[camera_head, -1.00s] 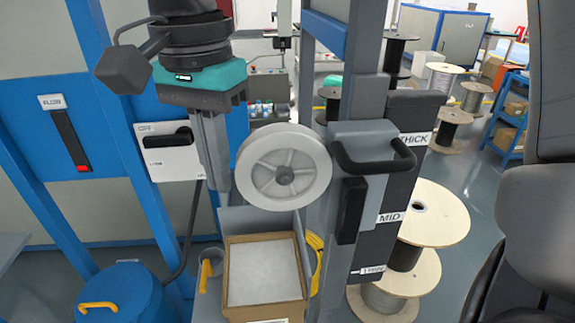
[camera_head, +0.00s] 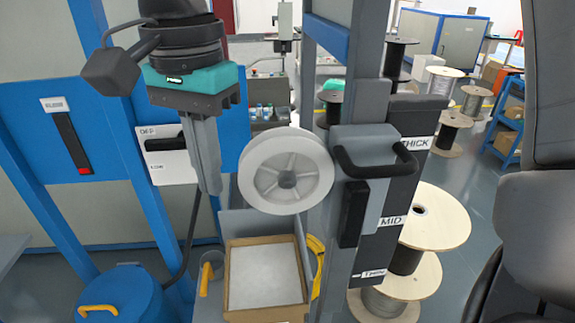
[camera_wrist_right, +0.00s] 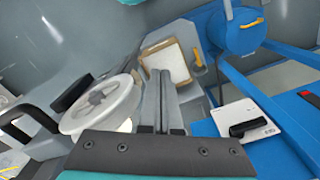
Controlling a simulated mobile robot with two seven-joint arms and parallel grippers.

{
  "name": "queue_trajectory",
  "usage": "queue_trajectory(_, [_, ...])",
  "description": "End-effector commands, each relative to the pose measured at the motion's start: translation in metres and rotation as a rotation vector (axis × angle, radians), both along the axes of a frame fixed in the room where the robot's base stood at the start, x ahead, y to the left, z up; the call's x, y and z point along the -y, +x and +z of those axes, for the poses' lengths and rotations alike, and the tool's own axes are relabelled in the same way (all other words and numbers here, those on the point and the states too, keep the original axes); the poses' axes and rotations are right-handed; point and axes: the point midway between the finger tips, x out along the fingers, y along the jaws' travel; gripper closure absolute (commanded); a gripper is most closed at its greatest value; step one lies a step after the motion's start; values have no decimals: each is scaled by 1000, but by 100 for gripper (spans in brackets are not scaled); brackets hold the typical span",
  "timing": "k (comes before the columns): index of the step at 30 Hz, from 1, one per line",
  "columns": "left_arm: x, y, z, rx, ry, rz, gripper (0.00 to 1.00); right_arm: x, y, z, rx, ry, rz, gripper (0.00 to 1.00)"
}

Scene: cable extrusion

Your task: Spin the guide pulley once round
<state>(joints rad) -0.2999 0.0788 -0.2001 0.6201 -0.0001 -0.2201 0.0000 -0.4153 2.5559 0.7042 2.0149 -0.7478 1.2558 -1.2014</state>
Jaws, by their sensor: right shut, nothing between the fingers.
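The guide pulley (camera_head: 262,180) is a light grey spoked wheel with a dark hub, mounted on the grey upright in the middle of the head view. It also shows in the right wrist view (camera_wrist_right: 92,102), left of the fingers. My right gripper (camera_head: 214,190) hangs from the top left with its fingers pointing down, left of the pulley. A small gap shows between the fingers and the pulley rim. The fingers are shut and empty; they also show in the right wrist view (camera_wrist_right: 160,75). My left gripper is not in view.
A cardboard box (camera_head: 232,285) stands below the pulley. A dark handle (camera_head: 375,165) and a plate marked THICK, MID and THIN (camera_head: 392,240) are right of it. A white switch panel (camera_head: 170,172) is behind the gripper. A blue drum (camera_head: 125,300) stands lower left.

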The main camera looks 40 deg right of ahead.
Motion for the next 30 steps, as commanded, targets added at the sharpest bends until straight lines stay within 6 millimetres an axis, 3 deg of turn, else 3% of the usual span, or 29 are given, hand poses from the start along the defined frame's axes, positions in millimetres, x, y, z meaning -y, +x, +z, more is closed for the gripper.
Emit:
queue_trajectory(7, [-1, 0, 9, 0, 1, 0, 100, 0, 0, 11, 1, 0, 0, 100])
queue_trajectory(21, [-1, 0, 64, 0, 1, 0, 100, 0, 0, 78, 1, 0, 0, 100])
queue_trajectory(30, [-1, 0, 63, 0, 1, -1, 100, 0, 0, 77, 0, 0, 0, 100])
